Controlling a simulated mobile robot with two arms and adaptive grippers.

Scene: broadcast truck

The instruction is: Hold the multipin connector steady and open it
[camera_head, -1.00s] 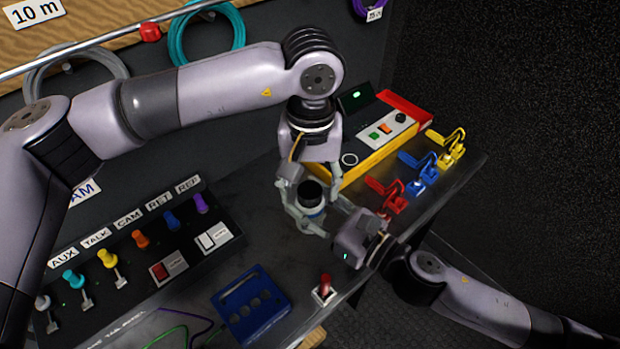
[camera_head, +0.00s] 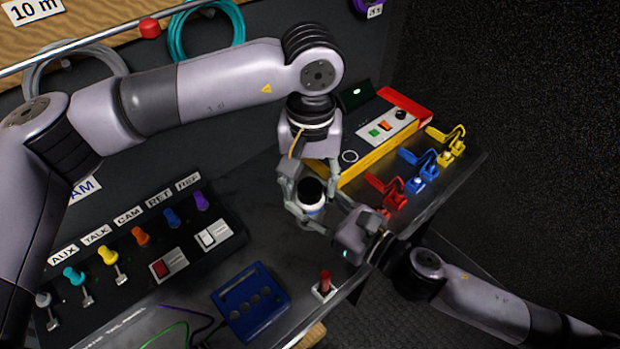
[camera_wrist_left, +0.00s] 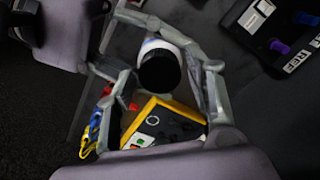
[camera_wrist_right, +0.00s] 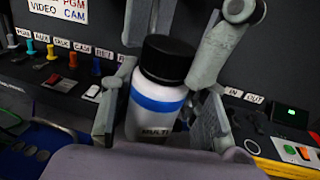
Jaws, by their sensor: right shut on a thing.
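The multipin connector (camera_head: 312,207) is a white cylinder with a blue band, a black cap and a label reading "MULTI" in the right wrist view (camera_wrist_right: 157,110). It stands roughly upright, cap up. My right gripper (camera_head: 318,216) is shut on its body, with a finger on each side in the right wrist view. My left gripper (camera_head: 311,186) comes down from above, its open fingers on either side of the black cap (camera_wrist_left: 160,70). Gaps show between these fingers and the cap in the left wrist view. The connector's underside is hidden.
A yellow-and-red box (camera_head: 375,145) stands close behind the grippers. Red, blue and yellow clamps (camera_head: 420,170) line the right edge. A switch panel (camera_head: 150,245) is at left, a blue holed block (camera_head: 250,302) and red lever (camera_head: 325,284) in front.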

